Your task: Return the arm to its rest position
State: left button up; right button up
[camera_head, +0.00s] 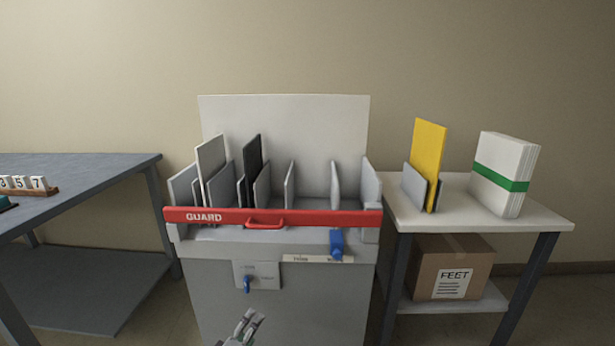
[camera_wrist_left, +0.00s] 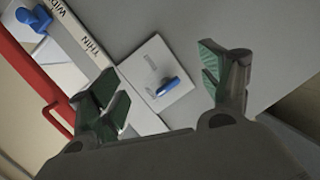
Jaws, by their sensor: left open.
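My left gripper (camera_head: 245,326) shows at the bottom of the head view, in front of the grey machine (camera_head: 290,300). In the left wrist view its two green-padded fingers (camera_wrist_left: 165,88) are spread apart with nothing between them touching. Beyond them is a light switch plate with a blue lever (camera_wrist_left: 168,87); this lever also shows in the head view (camera_head: 247,284), apart from the gripper. A blue knob (camera_head: 336,244) sits on the labelled strip (camera_head: 305,258), whose words THIN and WIDE show in the wrist view. My right gripper is not in view.
A red GUARD bar (camera_head: 290,219) crosses the machine front, below slots holding a white panel (camera_head: 211,165) and a black panel (camera_head: 253,165). A blue-grey table (camera_head: 90,185) stands left. The right table (camera_head: 545,218) holds a yellow board (camera_head: 428,160) and a white stack (camera_head: 500,160); a FEET box (camera_head: 425,268) sits below.

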pick_arm(q)
jog(key=s+a+m+g+y, duration=0.2)
jog(key=s+m+g, duration=0.3)
jog(key=s, duration=0.8)
jog(key=s+a+f+m+g+y, duration=0.1)
jog(key=s+a+m+g, duration=0.2)
jog(key=s, duration=0.9)
jog(key=m+g+p, duration=0.1)
jog(key=m+g, duration=0.2)
jog(key=m, duration=0.2)
jog(key=shift+s+a+f+g+y, duration=0.15)
jog(key=shift+s+f+g+y, duration=0.15)
jog(key=shift+s+y, duration=0.1)
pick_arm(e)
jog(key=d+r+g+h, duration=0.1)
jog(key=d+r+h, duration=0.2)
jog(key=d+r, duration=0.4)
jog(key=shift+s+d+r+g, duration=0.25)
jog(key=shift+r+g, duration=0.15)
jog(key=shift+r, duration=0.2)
pick_arm(q)
jog(key=shift+w, duration=0.1)
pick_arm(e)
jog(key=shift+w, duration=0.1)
